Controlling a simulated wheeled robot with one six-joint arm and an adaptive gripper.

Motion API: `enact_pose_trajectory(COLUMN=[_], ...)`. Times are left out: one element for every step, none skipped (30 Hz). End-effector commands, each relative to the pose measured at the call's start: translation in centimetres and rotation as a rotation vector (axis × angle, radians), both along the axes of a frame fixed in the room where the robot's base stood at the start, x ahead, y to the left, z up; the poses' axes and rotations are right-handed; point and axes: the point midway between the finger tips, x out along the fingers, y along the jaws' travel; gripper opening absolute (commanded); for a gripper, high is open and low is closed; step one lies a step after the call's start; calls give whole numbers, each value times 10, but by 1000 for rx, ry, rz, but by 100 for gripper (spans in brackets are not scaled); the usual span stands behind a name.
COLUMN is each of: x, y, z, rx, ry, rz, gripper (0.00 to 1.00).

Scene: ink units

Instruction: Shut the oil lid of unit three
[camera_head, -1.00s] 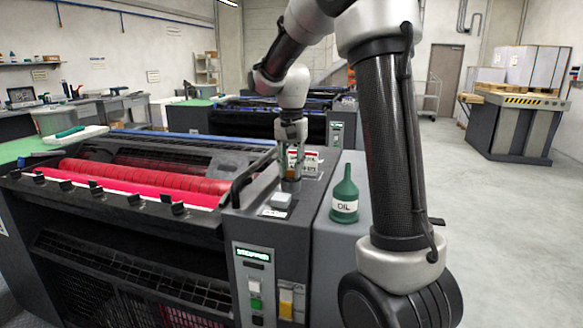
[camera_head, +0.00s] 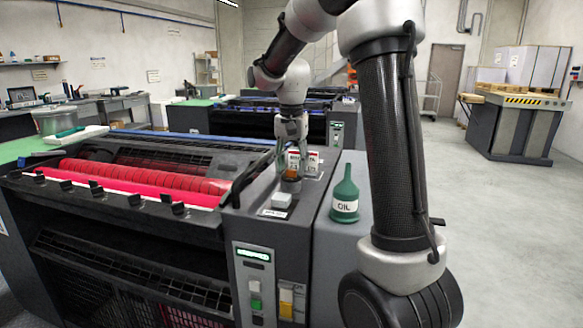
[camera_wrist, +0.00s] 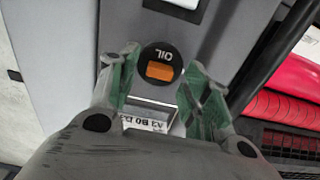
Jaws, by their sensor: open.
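The oil lid (camera_wrist: 160,52) is a round black cap with an orange block and the word OIL, on the grey top of a press unit. It lies flat in the wrist view; whether it is locked I cannot tell. In the head view the lid (camera_head: 291,186) shows as a small dark and orange disc below my gripper (camera_head: 290,165). My gripper (camera_wrist: 160,68) is open, with its green-padded fingers on either side of the lid in the picture. No touch is visible. No unit number is readable.
A green oil bottle (camera_head: 345,196) stands right of the lid. Red-and-white cards (camera_head: 312,163) stand behind. A black handle (camera_head: 250,178) and red rollers (camera_head: 140,178) lie left. Open floor is to the right.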

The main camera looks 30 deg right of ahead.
Motion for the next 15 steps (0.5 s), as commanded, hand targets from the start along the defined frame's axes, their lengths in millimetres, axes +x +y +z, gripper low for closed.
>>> enact_pose_trajectory(x=[1, 1, 1, 1, 1, 1, 1, 1, 1, 1, 1, 1, 1, 1, 1], y=[0, 0, 0, 0, 0, 0, 0, 0, 0, 0, 0, 0, 0, 0, 0], z=[9, 15, 23, 30, 37, 46, 53, 60, 69, 75, 80, 87, 92, 96, 100], rx=[0, 0, -1, -1, -1, -1, -1, 0, 0, 0, 0, 0, 0, 0, 0], ry=[-4, -6, -5, -6, -5, -6, -6, -6, -6, -6, -4, -4, -4, -3, -4], rz=[0, 0, 0, 0, 0, 0, 0, 0, 0, 0, 0, 0, 0, 0, 0], gripper=[48, 48, 48, 48, 48, 48, 48, 48, 48, 48, 48, 48, 48, 48, 48])
